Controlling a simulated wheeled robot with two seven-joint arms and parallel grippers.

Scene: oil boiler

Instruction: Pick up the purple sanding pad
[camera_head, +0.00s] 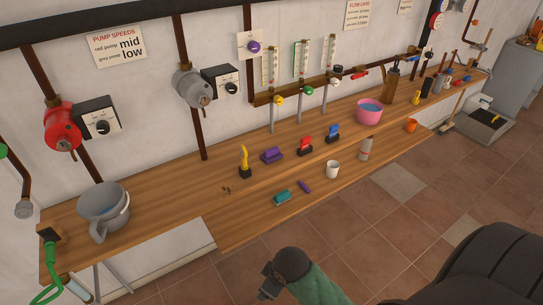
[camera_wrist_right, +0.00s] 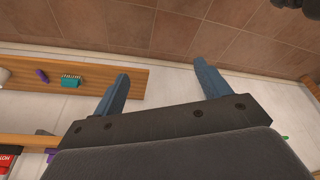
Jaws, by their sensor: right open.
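The purple sanding pad (camera_head: 272,155) looks like a dark purple block. It lies on the wooden bench (camera_head: 170,200) in the head view, between a yellow-handled tool and a red block. In the right wrist view a small purple patch (camera_wrist_right: 51,155) shows beside the red block, mostly hidden by my gripper body; I cannot tell for sure that it is the pad. My left gripper is not in view.
A teal brush (camera_head: 282,198), a small purple item (camera_head: 305,186) and a white mug (camera_head: 333,169) lie towards the front edge. The yellow-handled tool (camera_head: 244,162), red block (camera_head: 305,146) and blue block (camera_head: 333,133) stand nearby. A grey bucket (camera_head: 103,205) stands left. Pipes and valves line the wall.

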